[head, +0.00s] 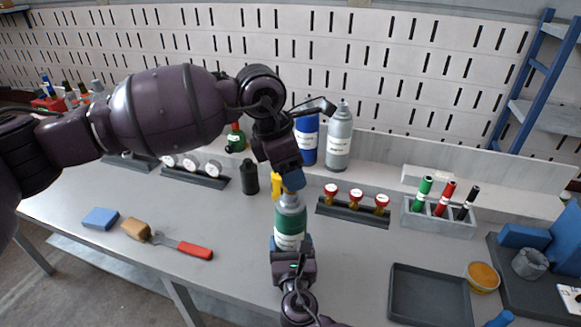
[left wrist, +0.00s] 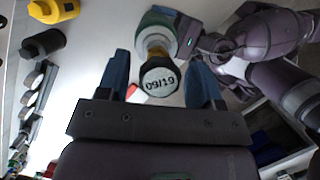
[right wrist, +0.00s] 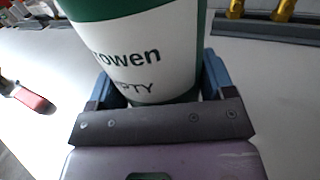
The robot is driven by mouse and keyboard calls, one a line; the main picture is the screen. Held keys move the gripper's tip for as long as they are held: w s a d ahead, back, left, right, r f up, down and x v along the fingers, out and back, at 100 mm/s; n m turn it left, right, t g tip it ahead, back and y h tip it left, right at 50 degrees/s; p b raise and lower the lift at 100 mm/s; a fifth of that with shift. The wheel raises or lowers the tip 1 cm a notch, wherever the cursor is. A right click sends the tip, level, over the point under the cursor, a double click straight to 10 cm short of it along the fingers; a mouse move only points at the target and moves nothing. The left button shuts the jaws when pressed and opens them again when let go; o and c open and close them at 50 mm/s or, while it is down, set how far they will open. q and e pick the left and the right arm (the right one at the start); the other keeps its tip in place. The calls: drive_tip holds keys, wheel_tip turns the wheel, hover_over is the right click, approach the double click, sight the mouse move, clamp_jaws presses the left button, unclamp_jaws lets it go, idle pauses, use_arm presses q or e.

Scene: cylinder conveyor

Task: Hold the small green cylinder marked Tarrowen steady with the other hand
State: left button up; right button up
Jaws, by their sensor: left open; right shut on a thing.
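The small green cylinder (head: 290,222) stands upright at the middle of the bench, with a white label band and a grey shoulder. In the right wrist view its label (right wrist: 135,55) reads "...rowen" and "...PTY", partly cut off. My right gripper (head: 291,246) is shut around its lower body from the front. My left gripper (head: 292,182) is open and points down at the cylinder's top.
A yellow object (head: 277,186) and a dark bottle (head: 250,177) stand behind the cylinder. Blue (head: 307,140) and grey (head: 339,138) cylinders stand farther back. A red-knobbed valve rack (head: 352,214) and an empty dark tray (head: 430,295) lie right. A red-handled wrench (head: 190,249) lies left.

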use_arm(q)
drive_tip(key=m+g, duration=0.1)
drive_tip(key=m, duration=0.2)
drive_tip(key=shift+m, duration=0.4)
drive_tip(key=shift+f, duration=0.1)
drive_tip(key=shift+f, duration=1.15)
drive_tip(key=c, duration=1)
drive_tip(key=n+t, duration=0.1)
drive_tip(key=n, duration=0.3)
drive_tip(key=shift+n+t, duration=0.3)
drive_tip(key=shift+n, duration=0.8)
